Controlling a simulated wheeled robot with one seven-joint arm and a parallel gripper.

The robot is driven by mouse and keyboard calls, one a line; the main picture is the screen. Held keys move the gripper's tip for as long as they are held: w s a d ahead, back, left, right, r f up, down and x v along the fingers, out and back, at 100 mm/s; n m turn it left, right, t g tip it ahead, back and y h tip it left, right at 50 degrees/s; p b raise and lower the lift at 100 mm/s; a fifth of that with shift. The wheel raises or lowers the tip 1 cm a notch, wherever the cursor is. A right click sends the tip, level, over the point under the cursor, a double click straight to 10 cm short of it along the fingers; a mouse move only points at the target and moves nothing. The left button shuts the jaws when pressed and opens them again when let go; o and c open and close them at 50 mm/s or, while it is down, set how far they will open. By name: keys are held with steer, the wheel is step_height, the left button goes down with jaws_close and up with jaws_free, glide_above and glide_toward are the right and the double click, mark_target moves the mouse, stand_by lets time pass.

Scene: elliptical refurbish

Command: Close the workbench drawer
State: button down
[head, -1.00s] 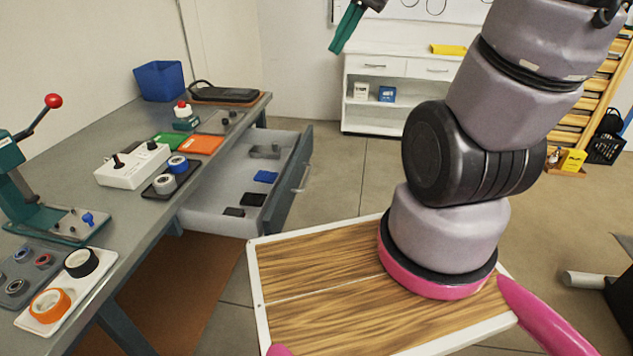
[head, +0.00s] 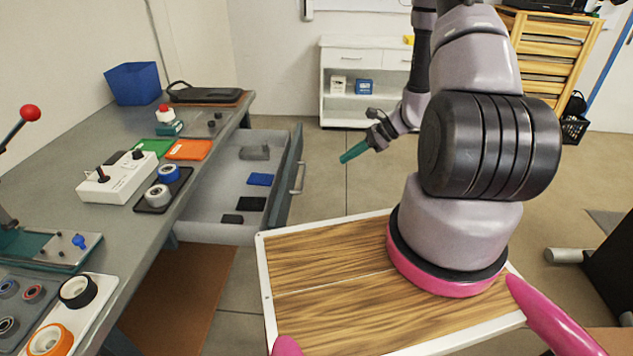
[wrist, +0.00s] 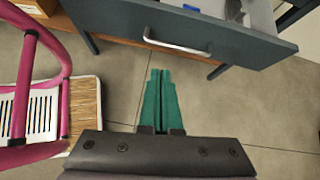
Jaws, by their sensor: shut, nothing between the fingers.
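The workbench drawer (head: 294,178) is pulled out from under the grey workbench, with its dark front facing right. Several small items lie inside it. Its metal handle (head: 299,178) is on the front; the handle also shows in the wrist view (wrist: 178,46). My gripper (head: 343,158) has green fingers, closed together and empty. It is to the right of the drawer front, apart from it. In the wrist view my gripper (wrist: 160,72) points toward the drawer front, just below the handle in the picture, with floor visible around the fingers.
The workbench top (head: 60,180) holds a blue bin (head: 133,84), a white control box (head: 117,177) and tape rolls. A white cabinet (head: 365,85) stands at the back. Open floor lies between the drawer and the cabinet.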

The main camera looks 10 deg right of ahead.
steer(key=w+a+f+m, duration=0.1)
steer(key=w+a+f, duration=0.1)
steer(key=a+f, duration=0.8)
steer(key=shift+w+m, duration=0.3)
steer(key=shift+w, duration=0.1)
steer(key=shift+a, duration=0.1)
glide_above(231, 193)
steer(key=shift+w+d, duration=0.1)
steer(key=shift+d, duration=0.1)
steer(key=shift+a, duration=0.15)
steer(key=shift+a+r, duration=0.1)
stand_by(0.5)
